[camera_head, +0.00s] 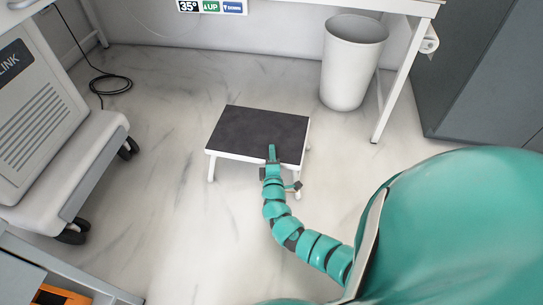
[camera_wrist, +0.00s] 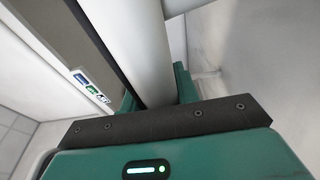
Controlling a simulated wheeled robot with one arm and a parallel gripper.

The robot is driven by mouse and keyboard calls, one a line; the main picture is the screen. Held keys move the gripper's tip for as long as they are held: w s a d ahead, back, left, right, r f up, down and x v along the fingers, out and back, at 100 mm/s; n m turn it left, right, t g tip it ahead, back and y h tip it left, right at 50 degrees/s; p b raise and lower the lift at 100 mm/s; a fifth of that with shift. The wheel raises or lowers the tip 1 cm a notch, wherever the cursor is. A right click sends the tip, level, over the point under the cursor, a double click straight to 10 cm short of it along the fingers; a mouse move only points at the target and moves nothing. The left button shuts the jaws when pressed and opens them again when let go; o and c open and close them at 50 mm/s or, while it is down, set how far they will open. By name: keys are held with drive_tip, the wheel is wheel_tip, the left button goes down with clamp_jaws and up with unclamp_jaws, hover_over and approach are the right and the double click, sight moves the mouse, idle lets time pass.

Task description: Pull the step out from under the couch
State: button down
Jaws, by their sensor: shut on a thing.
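The step (camera_head: 258,133) is a low stool with a black top and white frame and legs. The fingertips are partly hidden behind the bar.
A white bin (camera_head: 351,65) stands right of the step, beside a couch leg (camera_head: 393,90). A grey wheeled machine (camera_head: 45,110) is at the left, with a black cable (camera_head: 110,85) behind it. A dark cabinet (camera_head: 480,70) is at the right. The floor around the step is clear.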

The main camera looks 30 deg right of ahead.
drive_tip(key=shift+a, duration=0.1)
drive_tip(key=c, duration=1)
unclamp_jaws()
drive_tip(key=shift+o, duration=0.2)
drive_tip(key=p+v, duration=0.2)
drive_tip(key=v, duration=0.5)
drive_tip(key=shift+s+p, duration=0.25)
drive_tip(key=shift+p, duration=0.15)
drive_tip(key=shift+f, duration=0.1)
